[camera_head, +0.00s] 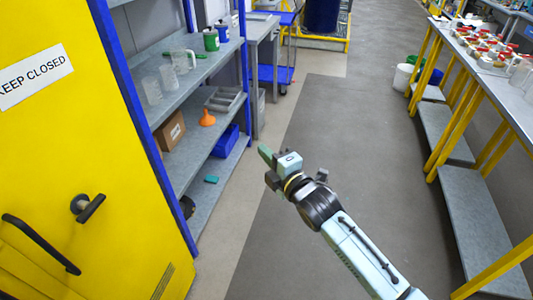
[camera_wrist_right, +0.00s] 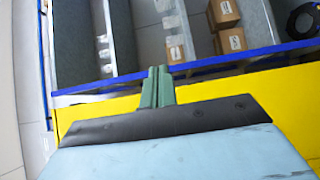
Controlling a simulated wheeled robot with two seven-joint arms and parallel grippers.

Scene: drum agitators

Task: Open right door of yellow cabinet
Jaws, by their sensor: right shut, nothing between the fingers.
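The yellow cabinet (camera_head: 80,150) fills the left side of the head view, its front upright with a "KEEP CLOSED" label (camera_head: 36,78). A dark lever handle (camera_head: 88,206) on a round base and a long black bar handle (camera_head: 40,243) sit on its front. No open gap shows in the door. My right gripper (camera_head: 266,154) is shut and empty, in the aisle to the right of the cabinet, apart from both handles. In the right wrist view its green fingers (camera_wrist_right: 158,86) are together, with a yellow surface (camera_wrist_right: 290,88) behind them. My left gripper is not in view.
Blue-framed grey shelves (camera_head: 195,85) beside the cabinet hold jugs, a cardboard box (camera_head: 171,130), an orange funnel (camera_head: 207,118) and a blue bin (camera_head: 226,141). A yellow-legged workbench (camera_head: 470,75) lines the right side. The grey floor (camera_head: 330,120) between is clear.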

